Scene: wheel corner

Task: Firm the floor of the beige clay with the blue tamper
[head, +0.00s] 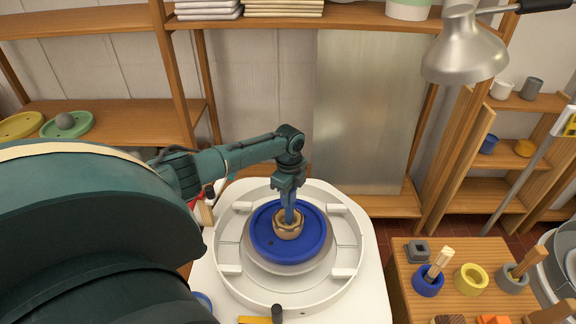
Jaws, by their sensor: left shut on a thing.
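The beige clay (287,232) is a small open-topped form in the middle of the blue round disc (262,240) on the potter's wheel. My left gripper (289,196) points down above the clay, shut on the blue tamper (290,214). The tamper's lower end goes into the clay's opening, and the clay's rim hides its tip. I cannot tell whether it touches the clay's floor. My right gripper is not in view.
A white splash pan (229,270) rings the wheel. A wooden side table (401,285) at the right bears blue, yellow and grey cups, some with tools in them. A metal lamp (464,50) hangs over the upper right. Wooden shelves (110,110) stand behind.

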